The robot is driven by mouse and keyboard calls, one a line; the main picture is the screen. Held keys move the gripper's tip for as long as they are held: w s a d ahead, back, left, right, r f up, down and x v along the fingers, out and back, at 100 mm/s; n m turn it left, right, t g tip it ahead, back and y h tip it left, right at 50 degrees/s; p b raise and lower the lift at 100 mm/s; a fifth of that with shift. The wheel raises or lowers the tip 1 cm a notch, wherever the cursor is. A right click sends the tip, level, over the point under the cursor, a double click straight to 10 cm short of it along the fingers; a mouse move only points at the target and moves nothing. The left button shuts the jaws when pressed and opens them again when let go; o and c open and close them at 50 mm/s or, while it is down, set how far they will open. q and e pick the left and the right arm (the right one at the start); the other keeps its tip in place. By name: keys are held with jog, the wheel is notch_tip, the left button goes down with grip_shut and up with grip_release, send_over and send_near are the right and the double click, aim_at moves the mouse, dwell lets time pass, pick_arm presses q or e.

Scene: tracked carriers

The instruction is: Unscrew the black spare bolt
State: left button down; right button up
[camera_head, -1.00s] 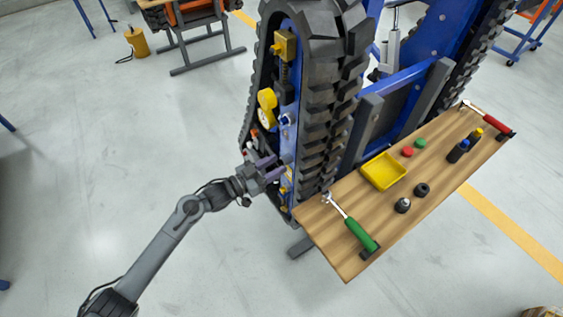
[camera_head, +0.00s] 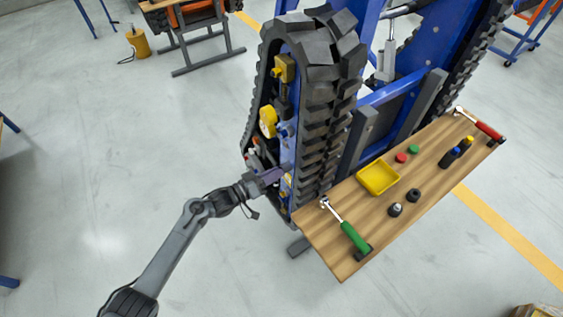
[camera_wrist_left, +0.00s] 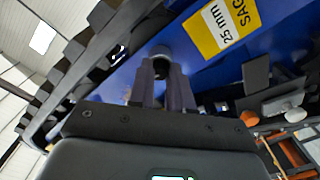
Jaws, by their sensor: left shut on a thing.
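The black spare bolt (camera_wrist_left: 161,54) shows in the left wrist view as a dark round head against the blue side plate (camera_wrist_left: 207,64) of the carrier. The fingertips of my left gripper (camera_wrist_left: 162,72) stand on both sides of it and are shut on it. In the head view my left gripper (camera_head: 270,177) is at the lower part of the carrier's side, inside the track loop; the bolt is hidden there. I cannot tell whether the bolt is still seated in the plate. My right gripper is not in view.
The black track (camera_head: 318,125) rises close beside my left gripper. A wooden bench (camera_head: 335,258) at right holds a yellow tray (camera_head: 378,178), a green-handled wrench (camera_head: 352,236), a red-handled wrench (camera_head: 487,131) and small black parts.

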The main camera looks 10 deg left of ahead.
pick_arm(q)
jog(key=shift+n, duration=0.9)
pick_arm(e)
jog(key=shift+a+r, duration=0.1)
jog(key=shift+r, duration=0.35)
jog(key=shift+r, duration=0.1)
pick_arm(q)
jog(key=shift+n+p, duration=2.25)
jog(key=shift+n, duration=2.65)
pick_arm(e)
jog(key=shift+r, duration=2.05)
